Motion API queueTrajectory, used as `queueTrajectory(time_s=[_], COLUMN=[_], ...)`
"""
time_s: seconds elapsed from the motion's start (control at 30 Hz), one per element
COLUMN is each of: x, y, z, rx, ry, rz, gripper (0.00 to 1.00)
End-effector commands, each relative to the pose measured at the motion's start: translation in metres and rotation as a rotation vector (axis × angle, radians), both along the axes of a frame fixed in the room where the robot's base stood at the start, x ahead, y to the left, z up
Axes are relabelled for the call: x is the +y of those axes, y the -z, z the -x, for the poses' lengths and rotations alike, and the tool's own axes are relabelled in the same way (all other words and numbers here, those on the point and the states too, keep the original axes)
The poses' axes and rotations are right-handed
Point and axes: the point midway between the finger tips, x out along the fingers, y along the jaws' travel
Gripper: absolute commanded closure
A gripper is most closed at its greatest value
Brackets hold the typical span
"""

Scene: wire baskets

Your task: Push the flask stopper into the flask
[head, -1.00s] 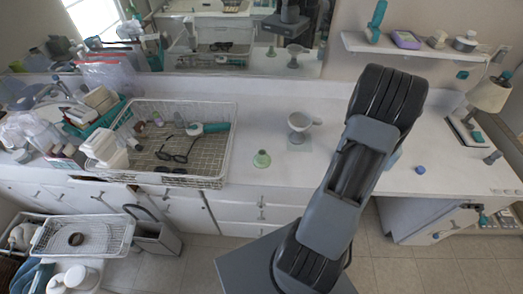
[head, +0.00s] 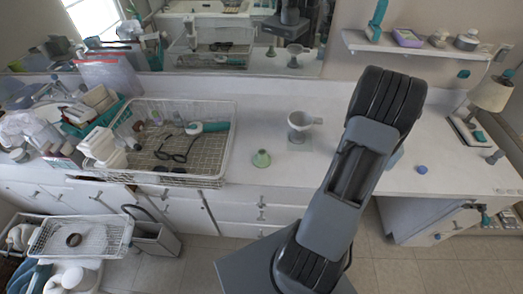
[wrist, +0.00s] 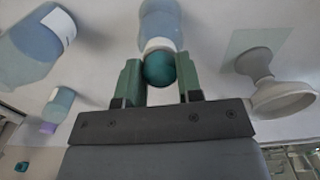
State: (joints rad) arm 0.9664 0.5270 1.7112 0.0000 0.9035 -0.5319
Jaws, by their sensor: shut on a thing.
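In the wrist view my gripper (wrist: 159,82) has its two green fingers on either side of a round teal thing (wrist: 159,68), which looks like the stopper. It is shut on it. My gripper is hidden behind my arm in the head view.
More blue bottles (wrist: 35,48) are at left there. A wire basket (head: 225,155) with glasses is left. A small blue round thing (head: 421,169) is right.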

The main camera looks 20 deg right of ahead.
Motion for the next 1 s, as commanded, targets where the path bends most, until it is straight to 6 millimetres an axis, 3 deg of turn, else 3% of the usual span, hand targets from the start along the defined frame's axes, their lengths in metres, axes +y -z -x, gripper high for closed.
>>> queueTrajectory(time_s=[0.4,0.43,0.7,1.0], x=[0.0002,0.0003,0.0001,0.0000], y=[0.0047,0.0047,0.0043,0.0040], z=[0.0001,0.0002,0.0000,0.0000], rx=[0.000,0.000,0.000,0.000], ry=[0.000,0.000,0.000,0.000], rz=[-0.001,-0.001,0.000,0.000], gripper=[1.00,0.64,0.38,0.37])
